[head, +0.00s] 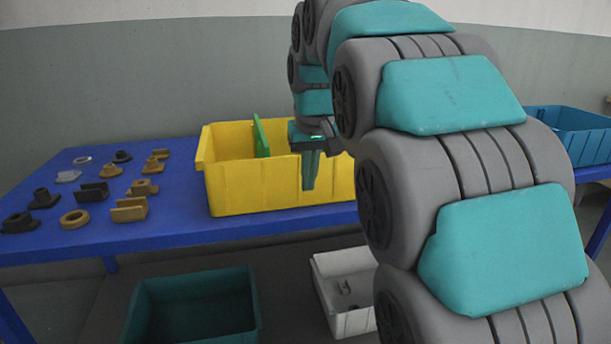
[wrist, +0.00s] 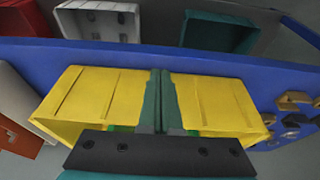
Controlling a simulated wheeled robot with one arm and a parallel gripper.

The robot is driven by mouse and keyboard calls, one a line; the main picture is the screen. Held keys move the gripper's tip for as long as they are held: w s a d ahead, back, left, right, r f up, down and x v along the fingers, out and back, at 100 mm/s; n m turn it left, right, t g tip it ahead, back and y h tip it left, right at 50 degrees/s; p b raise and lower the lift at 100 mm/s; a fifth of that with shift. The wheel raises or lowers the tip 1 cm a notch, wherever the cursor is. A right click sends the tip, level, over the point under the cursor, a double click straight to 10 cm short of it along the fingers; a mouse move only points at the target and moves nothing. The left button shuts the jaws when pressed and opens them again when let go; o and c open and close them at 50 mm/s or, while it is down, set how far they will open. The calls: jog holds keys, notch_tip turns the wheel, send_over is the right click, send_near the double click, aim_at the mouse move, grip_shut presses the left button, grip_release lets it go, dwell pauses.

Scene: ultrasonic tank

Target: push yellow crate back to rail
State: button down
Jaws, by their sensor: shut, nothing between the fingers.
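The yellow crate (head: 255,180) stands upright on the blue table (head: 120,238), close to its front edge. A green upright piece (head: 260,137) shows inside the crate. My gripper (head: 309,186) is shut and empty, pointing down in front of the crate's near wall. In the wrist view the gripper fingers (wrist: 159,78) lie together across the middle of the yellow crate (wrist: 105,95). I cannot tell whether the fingers touch the wall. My arm hides the crate's right end. I cannot make out a rail behind the crate.
Several brown and dark parts (head: 130,210) lie on the table left of the crate. A blue bin (head: 575,130) is at the far right. A teal bin (head: 195,305) and a white bin (head: 345,290) are below the table. A grey wall stands behind.

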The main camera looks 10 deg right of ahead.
aim_at(306, 205)
jog(key=shift+w+f+p, duration=0.25)
jog(key=shift+w+f, duration=1.3)
jog(key=shift+f, duration=0.2)
jog(key=shift+w+f+p, duration=0.2)
jog(key=shift+w+f, duration=1.3)
jog(key=shift+f, duration=0.25)
